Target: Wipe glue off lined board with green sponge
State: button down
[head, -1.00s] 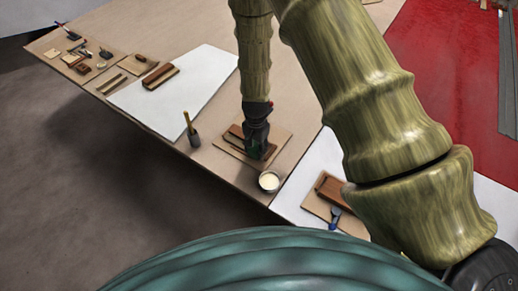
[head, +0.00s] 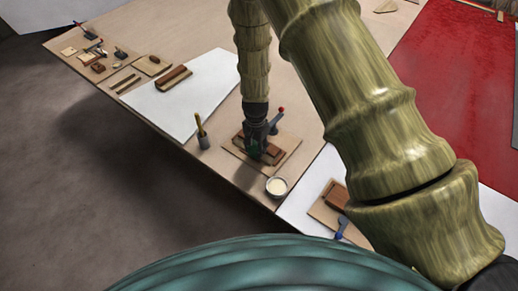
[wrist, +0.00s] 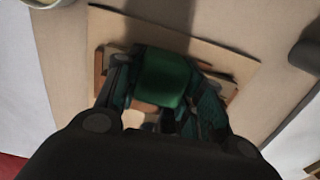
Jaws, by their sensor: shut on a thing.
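My gripper (head: 256,150) is shut on the green sponge (wrist: 165,78), which shows between the fingers in the wrist view. In the head view the sponge is mostly hidden by the fingers. The gripper is low over a tan board with a brown wooden piece (head: 273,154) on it. This board (wrist: 215,55) also shows under the fingers in the wrist view. I cannot tell whether the sponge touches it, and no glue can be made out. Which board is the lined one is unclear.
A round tin with pale contents (head: 276,187) stands in front of the board. A dark cup with a yellow-handled tool (head: 203,138) is to the left. A white sheet (head: 195,95) bears another brown block (head: 174,78). Another board with a blue tool (head: 342,227) lies right.

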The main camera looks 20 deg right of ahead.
jog(key=shift+w+a, duration=0.35)
jog(key=shift+r+p, duration=2.2)
jog(key=shift+r, duration=1.3)
jog(key=shift+f, duration=0.15)
